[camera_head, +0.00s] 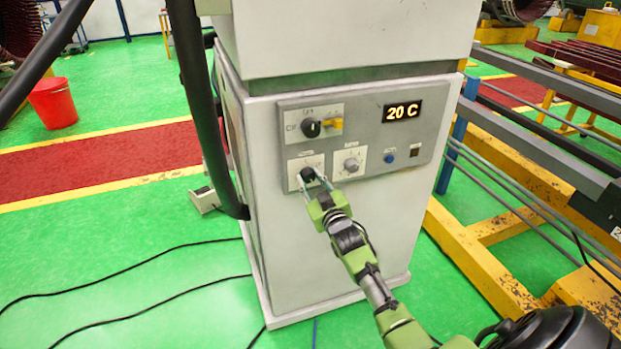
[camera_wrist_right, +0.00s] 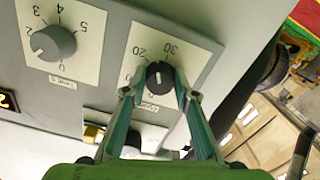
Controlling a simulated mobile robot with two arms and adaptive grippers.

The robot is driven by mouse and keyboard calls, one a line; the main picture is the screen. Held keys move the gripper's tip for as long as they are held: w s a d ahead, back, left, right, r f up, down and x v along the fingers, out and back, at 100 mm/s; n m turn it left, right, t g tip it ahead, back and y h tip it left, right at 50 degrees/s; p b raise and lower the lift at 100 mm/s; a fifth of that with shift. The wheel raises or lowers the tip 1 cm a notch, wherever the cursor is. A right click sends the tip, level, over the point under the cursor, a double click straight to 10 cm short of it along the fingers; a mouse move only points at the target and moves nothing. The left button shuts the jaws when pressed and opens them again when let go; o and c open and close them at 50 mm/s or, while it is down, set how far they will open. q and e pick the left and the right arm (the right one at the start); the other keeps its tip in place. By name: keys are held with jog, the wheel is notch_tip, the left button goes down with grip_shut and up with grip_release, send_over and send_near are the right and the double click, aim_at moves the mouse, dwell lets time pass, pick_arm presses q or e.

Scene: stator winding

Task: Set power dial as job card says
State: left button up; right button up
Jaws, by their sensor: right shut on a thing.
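The control panel (camera_head: 371,120) is on the front of a white cabinet. Its lower left black dial (camera_head: 307,174) is between the fingers of my right gripper (camera_head: 312,181). The right wrist view shows the fingers shut on this black dial (camera_wrist_right: 159,76), on a plate (camera_wrist_right: 184,51) with the marks 20 and 30. A white line shows on the dial's face. A grey dial (camera_head: 351,165) with a numbered plate is to its right; it also shows in the right wrist view (camera_wrist_right: 53,43), apart from the fingers. The dial labels are too small to read. No job card shows.
The display (camera_head: 402,111) reads 20 C. A black rotary switch (camera_head: 312,128) with a yellow part (camera_head: 334,124) sits above the dials. A blue button (camera_head: 389,157) is at the right. A yellow frame (camera_head: 470,262) stands right of the cabinet; cables lie on the green floor.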

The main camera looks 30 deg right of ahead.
jog(key=m+p, duration=0.1)
jog(key=m, duration=0.4)
jog(key=shift+f+m, duration=0.1)
jog(key=shift+m, duration=0.3)
dwell(0.4)
jog(key=o, duration=1.1)
jog(key=v, duration=1.2)
jog(key=shift+f, duration=0.1)
